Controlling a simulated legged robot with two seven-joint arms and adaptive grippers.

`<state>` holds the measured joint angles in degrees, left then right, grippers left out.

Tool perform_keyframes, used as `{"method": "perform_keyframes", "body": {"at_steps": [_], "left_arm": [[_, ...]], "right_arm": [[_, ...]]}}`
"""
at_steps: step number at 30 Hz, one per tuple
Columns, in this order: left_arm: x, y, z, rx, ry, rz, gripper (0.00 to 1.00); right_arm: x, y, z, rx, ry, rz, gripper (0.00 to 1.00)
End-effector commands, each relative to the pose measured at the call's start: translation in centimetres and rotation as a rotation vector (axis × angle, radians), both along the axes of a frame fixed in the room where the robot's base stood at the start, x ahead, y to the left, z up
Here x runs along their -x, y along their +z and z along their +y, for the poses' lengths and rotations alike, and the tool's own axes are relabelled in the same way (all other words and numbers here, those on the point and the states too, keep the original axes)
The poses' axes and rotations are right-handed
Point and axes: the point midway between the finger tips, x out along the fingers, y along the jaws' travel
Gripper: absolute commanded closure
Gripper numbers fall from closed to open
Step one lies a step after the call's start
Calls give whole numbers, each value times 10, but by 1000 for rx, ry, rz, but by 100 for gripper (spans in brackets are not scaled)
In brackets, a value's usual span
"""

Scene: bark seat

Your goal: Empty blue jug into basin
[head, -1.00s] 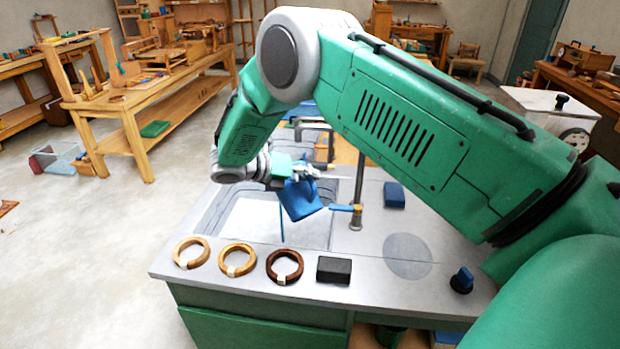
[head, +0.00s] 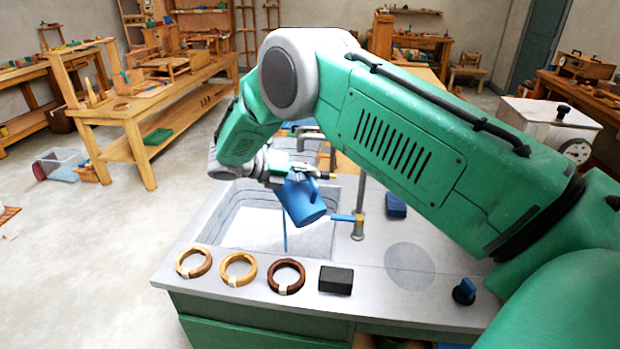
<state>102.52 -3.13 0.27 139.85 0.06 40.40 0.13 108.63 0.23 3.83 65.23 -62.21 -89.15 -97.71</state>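The blue jug (head: 303,203) is held tilted above the basin (head: 238,222), which is sunk into the grey worktop. A thin blue line, which looks like a stream, runs down into the basin below the jug. My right gripper (head: 300,173) is at the jug's upper side and appears shut on it. The fingers are small and partly hidden, so the exact grip is unclear. The inside of the jug cannot be seen. My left gripper is out of view.
Three rings, light (head: 194,262), golden (head: 238,269) and dark brown (head: 286,276), lie along the front of the worktop beside a black block (head: 335,280). A tap post (head: 359,215) with a blue lever stands right of the jug. A blue block (head: 396,205) lies farther right.

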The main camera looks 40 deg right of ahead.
Motion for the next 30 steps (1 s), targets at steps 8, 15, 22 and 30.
{"method": "perform_keyframes", "body": {"at_steps": [8, 15, 22, 30], "left_arm": [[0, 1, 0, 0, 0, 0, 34], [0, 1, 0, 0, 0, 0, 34], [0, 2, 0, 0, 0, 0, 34], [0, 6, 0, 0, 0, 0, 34]], "right_arm": [[-2, 6, -1, -2, 0, 30, 100], [-3, 6, -1, -3, 0, 31, 100], [-1, 6, -1, -4, 0, 39, 100], [3, 8, -2, -6, -1, 58, 100]]}}
